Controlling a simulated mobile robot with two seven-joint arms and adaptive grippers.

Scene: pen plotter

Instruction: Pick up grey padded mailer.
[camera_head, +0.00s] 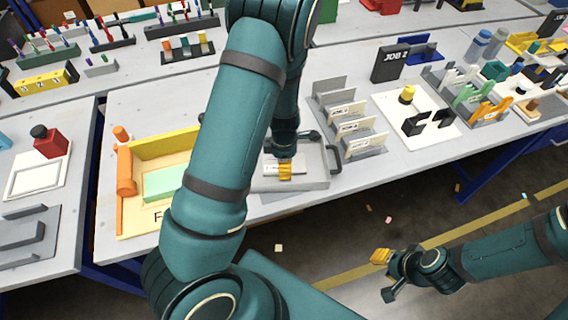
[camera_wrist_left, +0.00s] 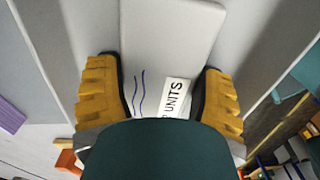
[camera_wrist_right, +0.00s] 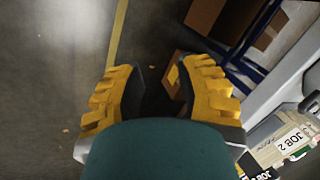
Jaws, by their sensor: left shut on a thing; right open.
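The grey padded mailer (camera_wrist_left: 165,45) lies between the yellow fingers of my left gripper (camera_wrist_left: 158,90) in the left wrist view. It is pale grey, with blue wavy lines and a white label reading "UNITS". My left gripper is shut on its two sides. In the head view, my left gripper (camera_head: 285,172) points down over the grey tray (camera_head: 316,180), and my arm hides part of this area. I cannot tell whether the mailer touches the tray. My right gripper (camera_wrist_right: 158,95) is open and empty; the head view shows it over the floor (camera_head: 386,274).
A yellow-walled bin (camera_head: 165,143) with a green pad (camera_head: 165,182) stands left of the tray. A grey rack with upright cards (camera_head: 350,128) stands to its right. Beyond are a white board (camera_head: 440,125) and a black JOB 2 sign (camera_head: 390,63). The floor in front is mostly clear.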

